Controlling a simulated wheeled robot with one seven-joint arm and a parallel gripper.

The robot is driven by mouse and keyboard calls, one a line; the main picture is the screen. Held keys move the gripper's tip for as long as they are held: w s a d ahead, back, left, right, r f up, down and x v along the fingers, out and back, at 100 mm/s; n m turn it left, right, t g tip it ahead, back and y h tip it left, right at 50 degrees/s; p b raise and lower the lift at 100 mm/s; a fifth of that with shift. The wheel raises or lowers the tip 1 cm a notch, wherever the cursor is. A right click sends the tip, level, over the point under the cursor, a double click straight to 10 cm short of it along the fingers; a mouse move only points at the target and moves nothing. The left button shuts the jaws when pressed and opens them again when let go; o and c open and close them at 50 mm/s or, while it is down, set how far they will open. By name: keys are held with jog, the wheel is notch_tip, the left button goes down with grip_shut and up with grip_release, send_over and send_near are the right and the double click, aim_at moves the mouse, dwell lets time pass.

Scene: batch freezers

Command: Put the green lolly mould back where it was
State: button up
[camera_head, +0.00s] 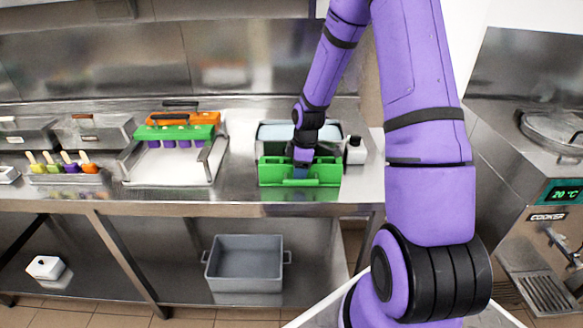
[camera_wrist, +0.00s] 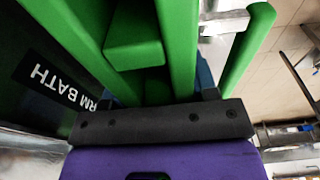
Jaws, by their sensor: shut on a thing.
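A green lolly mould (camera_head: 272,172) is at the front of the counter, just before the warm bath (camera_head: 268,133). My gripper (camera_head: 301,168) reaches down into its middle and is shut on it. The mould's green bars (camera_wrist: 182,40) fill the middle of the wrist view, close to my gripper (camera_wrist: 165,100). The bath's label shows at the left there. I cannot tell whether the mould touches the counter. A second green piece (camera_head: 172,132) with purple bits below it lies over a white tray (camera_head: 175,168), with an orange piece (camera_head: 200,118) behind it.
Coloured lollies (camera_head: 70,168) and lidded steel containers (camera_head: 92,131) are at the left. A grey bin (camera_head: 243,265) sits on the lower shelf. A cooker (camera_head: 545,190) is at the right.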

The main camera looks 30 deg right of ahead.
jog(key=o, duration=1.1)
jog(key=shift+c, duration=0.2)
jog(key=s+a+r+m+h, duration=0.1)
jog(key=s+a+r, duration=0.1)
jog(key=r, duration=0.8)
jog(key=s+a+r+m, duration=0.1)
jog(key=s+r, duration=0.2)
jog(key=r, duration=0.8)
jog(key=s+a+r+m+t, duration=0.1)
jog(key=s+a+r+m, duration=0.2)
jog(key=s, duration=0.4)
jog(key=s+a+r+m+t, duration=0.2)
jog(key=s+a+r+m, duration=0.1)
jog(key=s+r, duration=0.3)
jog(key=s+a+r+m+t, duration=0.1)
jog(key=s+a+r+m, duration=0.2)
jog(key=s, duration=0.5)
jog(key=shift+s+a+r, duration=0.4)
jog(key=shift+a+r, duration=0.05)
jog(key=shift+r, duration=0.4)
